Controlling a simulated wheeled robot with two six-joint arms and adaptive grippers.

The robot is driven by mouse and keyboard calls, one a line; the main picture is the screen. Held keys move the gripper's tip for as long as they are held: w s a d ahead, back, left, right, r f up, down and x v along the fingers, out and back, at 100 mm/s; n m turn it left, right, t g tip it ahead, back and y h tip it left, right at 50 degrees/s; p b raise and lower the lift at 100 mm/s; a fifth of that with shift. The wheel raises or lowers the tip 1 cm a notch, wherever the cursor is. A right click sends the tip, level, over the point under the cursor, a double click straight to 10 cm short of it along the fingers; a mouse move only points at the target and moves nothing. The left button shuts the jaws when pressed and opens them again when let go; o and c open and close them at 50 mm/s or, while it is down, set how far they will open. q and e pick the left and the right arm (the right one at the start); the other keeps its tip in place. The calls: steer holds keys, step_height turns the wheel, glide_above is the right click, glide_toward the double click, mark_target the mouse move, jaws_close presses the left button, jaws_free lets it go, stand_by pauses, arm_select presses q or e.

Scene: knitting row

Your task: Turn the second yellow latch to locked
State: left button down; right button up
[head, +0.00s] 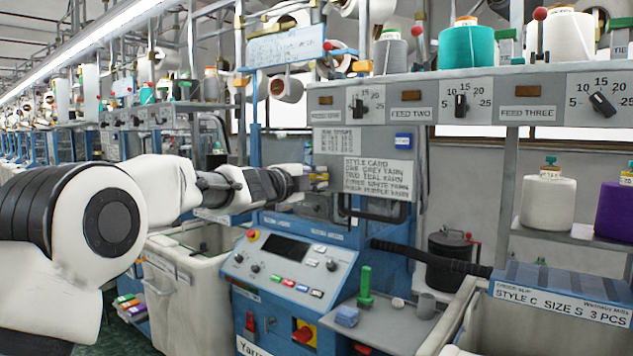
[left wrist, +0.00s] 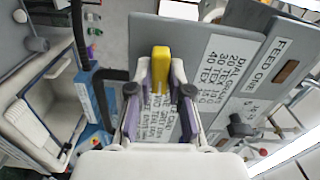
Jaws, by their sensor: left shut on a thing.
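My left gripper (head: 312,181) reaches in from the left to the left edge of the grey style card panel (head: 352,139) on the knitting machine. In the left wrist view, its two fingers (left wrist: 160,88) are shut on a yellow latch (left wrist: 160,58), one on each side. The latch lies in front of the panel with the printed card (left wrist: 218,68). In the head view only a small yellow part of the latch (head: 320,177) shows between the fingers. Its locked or unlocked marking cannot be read. My right gripper is in neither view.
A control box (head: 290,268) with buttons stands below the panel. A dark handle (head: 372,212) is under the card. A grey shelf (head: 385,325) holds a green peg (head: 365,285). A dial board (head: 425,98) is above. A bin (head: 185,275) stands at lower left.

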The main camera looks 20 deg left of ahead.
arm_select(q)
steer(key=shift+f+m, duration=0.2)
steer(key=shift+m, duration=0.4)
steer(key=c, duration=1.1)
jaws_free()
steer(key=shift+r, duration=0.1)
steer(key=shift+s, duration=0.15)
steer(key=v, duration=1.1)
steer(key=shift+s+a, duration=0.1)
steer(key=shift+s, duration=0.25)
